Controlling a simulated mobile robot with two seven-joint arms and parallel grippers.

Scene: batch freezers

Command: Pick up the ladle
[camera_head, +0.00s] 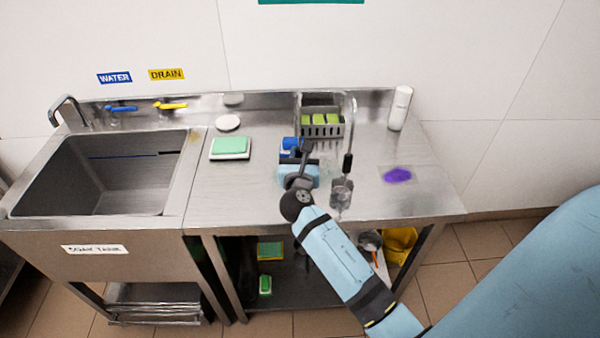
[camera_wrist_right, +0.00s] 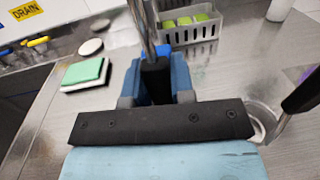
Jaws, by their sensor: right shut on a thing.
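My right gripper (camera_wrist_right: 158,78) is shut on the black grip of an upright tool with a metal stem, which I take to be the ladle (camera_wrist_right: 143,25). The ladle's bowl is hidden, so its height above the table cannot be told. In the head view the right gripper (camera_head: 290,148) is over the middle of the steel table (camera_head: 235,205), partly covered by my arm. My left gripper is not in view.
Just right of the gripper stands another black-gripped metal utensil (camera_head: 346,168). Behind is a grey basket (camera_head: 322,131) with green blocks. A white bottle (camera_head: 399,108), purple patch (camera_head: 397,174) and green-white sponge (camera_head: 230,147) are around. A sink (camera_head: 100,180) is left.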

